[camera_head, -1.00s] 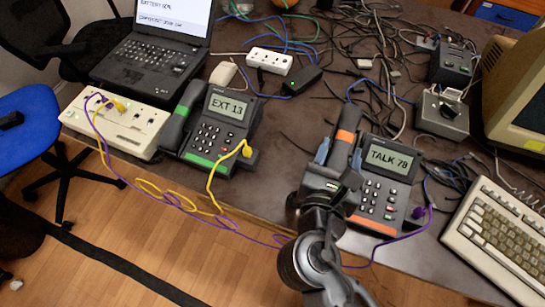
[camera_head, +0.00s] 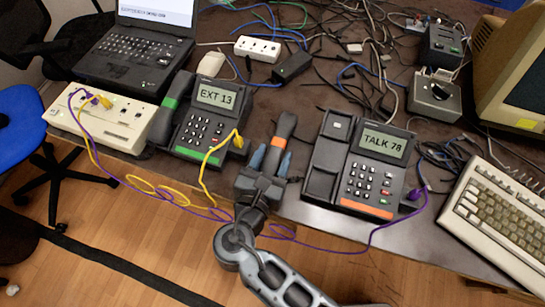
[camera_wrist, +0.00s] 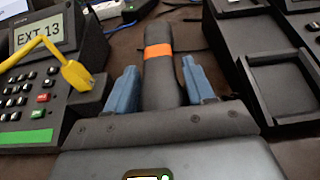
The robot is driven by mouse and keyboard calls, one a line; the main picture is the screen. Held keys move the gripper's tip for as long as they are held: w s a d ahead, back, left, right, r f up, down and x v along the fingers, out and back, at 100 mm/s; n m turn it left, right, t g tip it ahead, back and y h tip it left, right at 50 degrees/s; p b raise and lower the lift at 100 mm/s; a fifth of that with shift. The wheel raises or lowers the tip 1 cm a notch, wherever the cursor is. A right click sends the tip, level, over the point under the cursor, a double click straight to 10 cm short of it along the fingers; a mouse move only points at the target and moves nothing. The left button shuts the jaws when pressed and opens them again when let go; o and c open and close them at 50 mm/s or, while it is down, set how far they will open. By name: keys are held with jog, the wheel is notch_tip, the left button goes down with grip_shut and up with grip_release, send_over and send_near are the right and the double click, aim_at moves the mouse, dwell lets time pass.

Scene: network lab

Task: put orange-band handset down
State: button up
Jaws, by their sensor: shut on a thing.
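The orange-band handset (camera_head: 282,130) is dark grey with an orange band near its far end. My gripper (camera_head: 271,160) has its blue fingers on both sides of it, between the two phones. In the wrist view the handset (camera_wrist: 159,75) stands between the blue fingertips (camera_wrist: 160,85), pointing away from me. Its near end is hidden by my gripper. The phone with the orange stripe (camera_head: 362,170) reads "TALK 78" and its cradle, on the left side, is empty. I cannot tell whether the handset touches the table.
The green-stripe phone (camera_head: 207,122), reading "EXT 13", is close on the left with its own handset (camera_head: 171,108) on it. A yellow cable (camera_head: 214,158) plugs into its side. A purple cable (camera_head: 375,238) runs along the front edge. Bare table (camera_head: 262,110) shows between the phones.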

jog(key=shift+f, duration=0.3)
jog(key=o, duration=1.1)
jog(key=shift+o, duration=0.2)
jog(key=shift+r, duration=0.2)
jog(key=v, duration=1.2)
